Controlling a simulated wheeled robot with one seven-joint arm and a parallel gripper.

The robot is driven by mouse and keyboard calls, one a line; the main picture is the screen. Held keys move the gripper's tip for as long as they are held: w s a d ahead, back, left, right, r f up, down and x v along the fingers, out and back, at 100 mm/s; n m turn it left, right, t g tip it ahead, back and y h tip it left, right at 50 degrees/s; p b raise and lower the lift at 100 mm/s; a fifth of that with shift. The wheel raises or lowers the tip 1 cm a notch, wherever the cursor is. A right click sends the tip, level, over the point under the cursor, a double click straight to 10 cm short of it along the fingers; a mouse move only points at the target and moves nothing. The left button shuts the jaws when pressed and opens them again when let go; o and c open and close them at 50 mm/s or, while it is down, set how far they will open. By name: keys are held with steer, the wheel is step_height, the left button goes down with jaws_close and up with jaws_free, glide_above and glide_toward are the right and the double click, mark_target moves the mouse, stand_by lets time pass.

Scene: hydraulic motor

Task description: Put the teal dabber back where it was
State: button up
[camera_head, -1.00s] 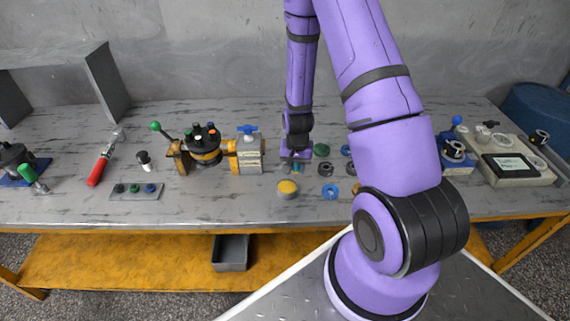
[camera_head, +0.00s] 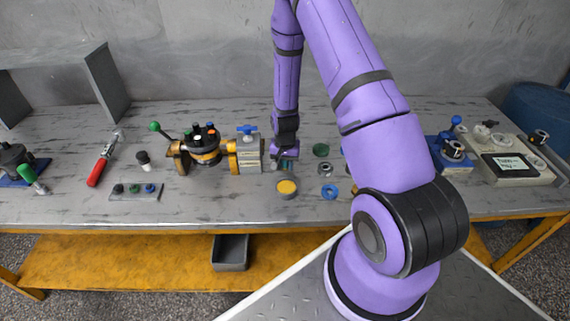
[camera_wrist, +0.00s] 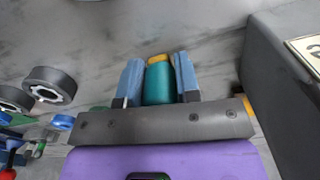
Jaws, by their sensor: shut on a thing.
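The teal dabber (camera_wrist: 159,84) is between the two blue finger pads of my gripper (camera_wrist: 158,82) in the wrist view. Its orange tip (camera_wrist: 158,59) points away from the palm. The fingers are shut on its sides. In the head view my gripper (camera_head: 284,161) is low over the bench, just right of the grey block with the blue handle (camera_head: 249,153). A bit of teal shows at the fingers there. A round grey cup with a yellow face (camera_head: 286,187) is just in front of my gripper. I cannot tell whether the dabber touches the bench.
The grey block's side wall (camera_wrist: 277,100) is close on the right in the wrist view. Dark rings (camera_wrist: 51,84) lie to the left. A blue ring (camera_head: 330,192) and a green disc (camera_head: 321,150) lie right of my gripper. A black turret fixture (camera_head: 205,152) stands further left.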

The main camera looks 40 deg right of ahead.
steer(key=shift+f, duration=0.1)
steer(key=o, duration=0.9)
step_height(320, 180, up, 12)
steer(key=shift+r, duration=0.1)
steer(key=s+a+r+n+t, duration=0.1)
steer(key=s+a+r, duration=0.15)
steer(key=r, duration=0.55)
steer(key=s+a+r+n+t, duration=0.1)
steer(key=s+a+r+n, duration=0.15)
steer(key=r, duration=0.55)
steer(key=s+a+r+n+t, duration=0.1)
steer(key=s+a+r, duration=0.15)
steer(key=r, duration=0.65)
steer(key=s+a+r+n, duration=0.1)
steer(key=s+r, duration=0.3)
steer(key=s, duration=0.2)
steer(key=s+a+r+n+t, duration=0.1)
steer(key=s+a+r, duration=0.1)
steer(key=s, duration=0.4)
steer(key=s+a+r+n+t, duration=0.1)
steer(key=s+a+r+n, duration=0.1)
steer(key=s+r, duration=0.3)
steer(key=shift+s+a+r, duration=0.1)
steer(key=shift+s+r, duration=0.05)
steer(key=shift+s, duration=0.35)
steer(key=shift+s+a+r, duration=0.1)
steer(key=shift+s+r, duration=0.05)
steer(key=shift+s, duration=0.35)
